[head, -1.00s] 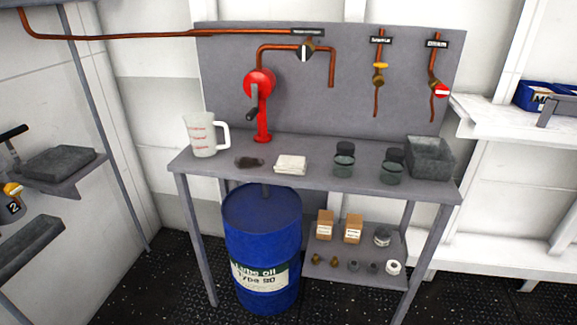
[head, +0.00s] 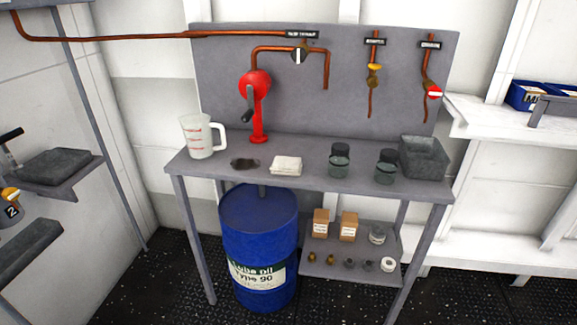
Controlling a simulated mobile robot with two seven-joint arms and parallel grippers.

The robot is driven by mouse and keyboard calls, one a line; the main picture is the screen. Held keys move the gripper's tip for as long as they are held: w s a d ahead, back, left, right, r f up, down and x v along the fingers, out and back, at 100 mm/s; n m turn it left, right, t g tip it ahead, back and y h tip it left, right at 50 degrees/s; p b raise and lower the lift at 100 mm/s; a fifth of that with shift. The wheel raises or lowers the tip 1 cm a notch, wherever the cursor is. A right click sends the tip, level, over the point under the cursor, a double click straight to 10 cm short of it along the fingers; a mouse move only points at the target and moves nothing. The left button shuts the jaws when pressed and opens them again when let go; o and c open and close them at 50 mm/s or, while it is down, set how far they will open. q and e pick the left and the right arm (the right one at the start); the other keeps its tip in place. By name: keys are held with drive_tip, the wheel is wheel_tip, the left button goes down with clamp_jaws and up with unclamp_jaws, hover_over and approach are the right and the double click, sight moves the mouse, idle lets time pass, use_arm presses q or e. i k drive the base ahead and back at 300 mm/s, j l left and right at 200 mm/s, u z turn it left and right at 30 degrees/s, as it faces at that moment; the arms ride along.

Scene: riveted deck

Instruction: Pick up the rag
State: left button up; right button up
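A folded white rag (head: 286,165) lies flat on the grey workbench (head: 310,184), left of its middle. A dark stain or puddle (head: 244,164) is on the bench top just left of the rag, apart from it. Neither of my grippers shows in the head view.
A measuring jug (head: 199,138) and a red hand pump (head: 257,105) stand left and behind the rag. Two jars (head: 339,161) and a grey bin (head: 423,157) stand to its right. A blue oil drum (head: 260,245) is under the bench. Dark floor lies in front.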

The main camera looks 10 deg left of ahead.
sight(280, 165)
drive_tip(key=i+j+z, duration=0.1)
drive_tip(key=z, duration=0.35)
drive_tip(key=j+z, duration=0.4)
drive_tip(key=i+j+z, duration=0.1)
drive_tip(key=z, duration=0.35)
